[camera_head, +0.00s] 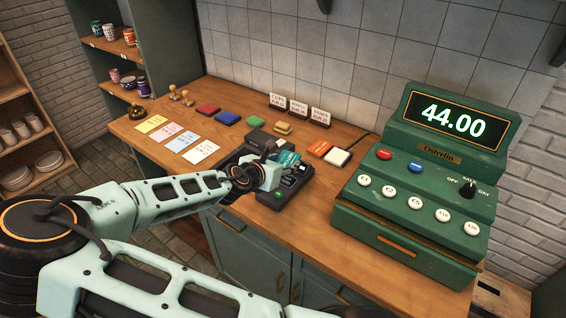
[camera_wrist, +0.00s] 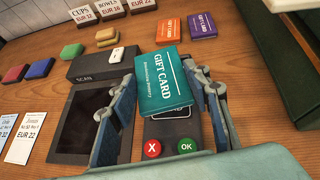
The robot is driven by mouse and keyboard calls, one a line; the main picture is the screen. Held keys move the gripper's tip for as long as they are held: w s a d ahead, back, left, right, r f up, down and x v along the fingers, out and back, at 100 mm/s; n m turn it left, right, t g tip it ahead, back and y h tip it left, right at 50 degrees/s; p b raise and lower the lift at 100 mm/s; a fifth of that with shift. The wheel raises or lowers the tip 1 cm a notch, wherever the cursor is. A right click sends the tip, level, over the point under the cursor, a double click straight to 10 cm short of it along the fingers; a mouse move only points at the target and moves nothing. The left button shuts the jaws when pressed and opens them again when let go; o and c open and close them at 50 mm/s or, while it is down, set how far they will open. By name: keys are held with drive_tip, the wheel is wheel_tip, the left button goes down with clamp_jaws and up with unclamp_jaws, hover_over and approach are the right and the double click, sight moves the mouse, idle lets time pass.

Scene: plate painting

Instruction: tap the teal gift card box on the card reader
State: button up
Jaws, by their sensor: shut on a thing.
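The teal gift card box (camera_wrist: 163,82) is gripped between the blue finger pads of my gripper (camera_wrist: 165,105), its printed face toward the wrist camera. In the head view the teal box (camera_head: 288,158) shows at my gripper (camera_head: 272,176), over the counter. The dark card reader (camera_wrist: 180,131) lies beneath the box, with a red X button and a green OK button; the box covers part of it. In the head view the reader (camera_head: 287,195) is partly behind my gripper. I cannot tell whether the box touches it.
A scanner with a dark screen (camera_wrist: 75,125) sits left of the reader. Orange (camera_wrist: 202,25) and purple (camera_wrist: 168,30) gift cards lie behind. The green cash register (camera_head: 415,200) showing 44.00 stands right. Coloured pads (camera_head: 208,108), price cards (camera_head: 176,135) and small signs (camera_head: 298,107) occupy the counter's back and left.

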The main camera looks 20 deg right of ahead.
wheel_tip(320, 180, up, 3)
drive_tip(key=shift+r+p, duration=0.15)
drive_tip(key=shift+p, duration=1.1)
drive_tip(key=shift+r, duration=1.15)
drive_tip(key=shift+w+a+r, duration=0.25)
drive_tip(key=shift+a+r, duration=0.05)
drive_tip(key=shift+r, duration=0.05)
drive_tip(key=w+a+r+n+t+y, duration=0.3)
drive_tip(key=a+r+n+y, duration=0.6)
drive_tip(key=r, duration=0.3)
drive_tip(key=shift+w+a+r+n+t, duration=0.35)
drive_tip(key=shift+a+t, duration=0.15)
drive_tip(key=shift+a, duration=0.2)
